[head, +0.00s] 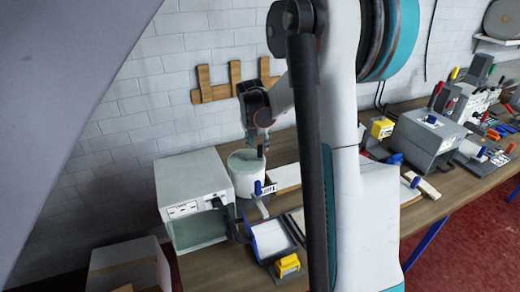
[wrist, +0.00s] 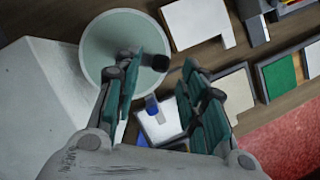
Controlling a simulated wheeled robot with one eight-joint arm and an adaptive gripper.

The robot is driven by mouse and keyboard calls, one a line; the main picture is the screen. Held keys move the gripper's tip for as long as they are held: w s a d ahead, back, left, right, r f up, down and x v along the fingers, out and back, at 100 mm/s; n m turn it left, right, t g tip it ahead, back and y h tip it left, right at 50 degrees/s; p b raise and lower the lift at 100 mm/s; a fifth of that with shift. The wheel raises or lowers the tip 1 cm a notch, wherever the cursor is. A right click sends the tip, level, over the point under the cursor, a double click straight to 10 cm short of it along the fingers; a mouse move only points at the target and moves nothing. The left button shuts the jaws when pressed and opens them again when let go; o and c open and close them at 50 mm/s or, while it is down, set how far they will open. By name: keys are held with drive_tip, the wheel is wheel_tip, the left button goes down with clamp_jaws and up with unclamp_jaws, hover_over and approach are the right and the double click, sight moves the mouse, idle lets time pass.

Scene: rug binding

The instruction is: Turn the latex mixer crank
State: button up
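The latex mixer appears to be the white round tub (head: 246,184) with a pale green top, standing on the bench right of a grey box. In the wrist view the tub (wrist: 100,42) is seen from above. A dark knob (wrist: 160,62), which looks like the crank's handle, shows at the tub's right edge. My gripper (head: 257,143) is above the tub, pointing down. In the wrist view its two green-padded fingers are spread, with the knob appearing between the tips and a gap on each side.
A grey open-fronted box (head: 190,180) with a dark handle stands close on the tub's left. A tray with a blue-handled tool (head: 270,238) and a yellow block (head: 287,264) lie in front. Wooden pegs (head: 235,80) hang on the wall behind. More equipment (head: 430,135) fills the right bench.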

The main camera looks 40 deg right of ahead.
sight(259, 146)
drive_tip(key=shift+x, duration=2.55)
clamp_jaws()
